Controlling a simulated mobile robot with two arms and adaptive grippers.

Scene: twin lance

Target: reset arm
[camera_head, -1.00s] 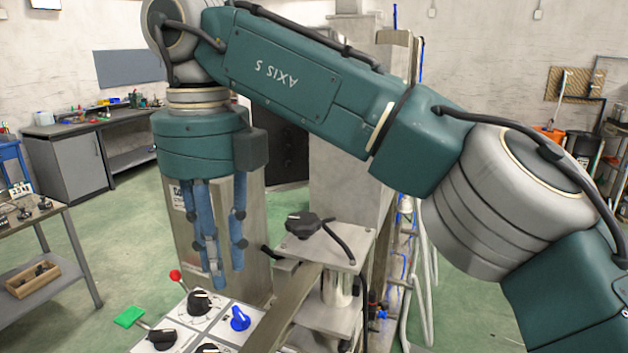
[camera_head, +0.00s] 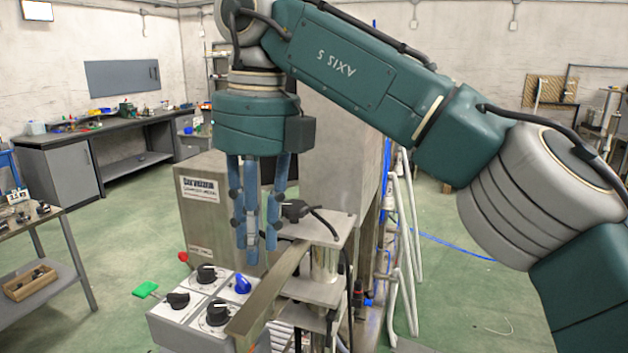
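My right arm reaches in from the right edge in the head view, passes across the top and hangs its wrist down left of centre. My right gripper (camera_head: 257,252) has blue-grey fingers pointing straight down. The fingers stand apart with nothing between them, just above and behind the control panel (camera_head: 180,330). The panel carries black knobs (camera_head: 217,313), a blue knob (camera_head: 242,284), a green paddle lever (camera_head: 146,289) and a red knob (camera_head: 183,257). Fingertip clearance from the panel is hard to judge. My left gripper is not in view.
A metal machine box (camera_head: 203,220) stands behind the gripper. A steel stand with a black clamp knob (camera_head: 294,209) is close on its right. A workbench (camera_head: 70,175) lines the back left; a table with a wooden tray (camera_head: 30,283) is at left. Green floor is open between them.

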